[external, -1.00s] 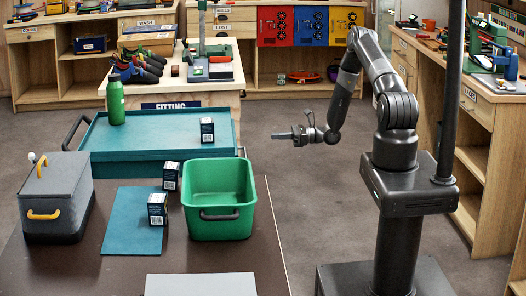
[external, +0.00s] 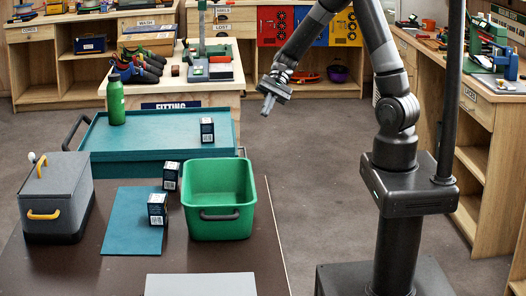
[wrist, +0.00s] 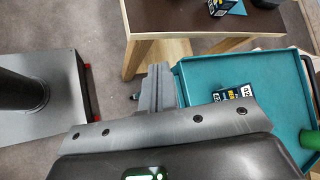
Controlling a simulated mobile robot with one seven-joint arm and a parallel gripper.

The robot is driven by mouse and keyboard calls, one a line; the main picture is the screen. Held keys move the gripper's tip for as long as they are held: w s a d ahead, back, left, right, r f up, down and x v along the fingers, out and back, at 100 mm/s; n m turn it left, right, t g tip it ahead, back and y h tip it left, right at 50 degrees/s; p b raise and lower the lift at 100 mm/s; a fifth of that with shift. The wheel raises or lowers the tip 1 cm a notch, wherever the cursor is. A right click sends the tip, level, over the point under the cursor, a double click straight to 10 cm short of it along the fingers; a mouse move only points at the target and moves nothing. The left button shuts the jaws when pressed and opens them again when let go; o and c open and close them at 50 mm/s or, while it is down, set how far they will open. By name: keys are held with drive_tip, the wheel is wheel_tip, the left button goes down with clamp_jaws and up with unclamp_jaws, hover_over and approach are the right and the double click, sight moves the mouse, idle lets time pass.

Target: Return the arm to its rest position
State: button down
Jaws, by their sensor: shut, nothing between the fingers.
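My gripper (external: 267,105) is shut and empty. In the external view it hangs in the air at upper centre, above the grey floor, to the right of the teal tray trolley. My arm (external: 340,20) is raised, bent over from the column at right, with its top out of frame. In the wrist view the gripper's fingers (wrist: 158,88) point away over the floor, between my base and the teal tray.
A teal tray trolley (external: 130,157), green bin (external: 218,222), small dark boxes (external: 207,130), grey cooler box (external: 57,190) and green bottle (external: 115,100) stand at left. Workbenches line the back and right. Floor between my base and the dark table (external: 250,270) is clear.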

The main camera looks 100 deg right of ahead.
drive_tip(key=s+a+r+n+h, duration=0.9)
drive_tip(key=s+a+r+n, duration=0.6)
drive_tip(key=s+n, duration=0.1)
drive_tip(key=shift+s+r+t, duration=0.15)
drive_tip(key=shift+r+t, duration=0.1)
drive_tip(key=shift+t, duration=0.05)
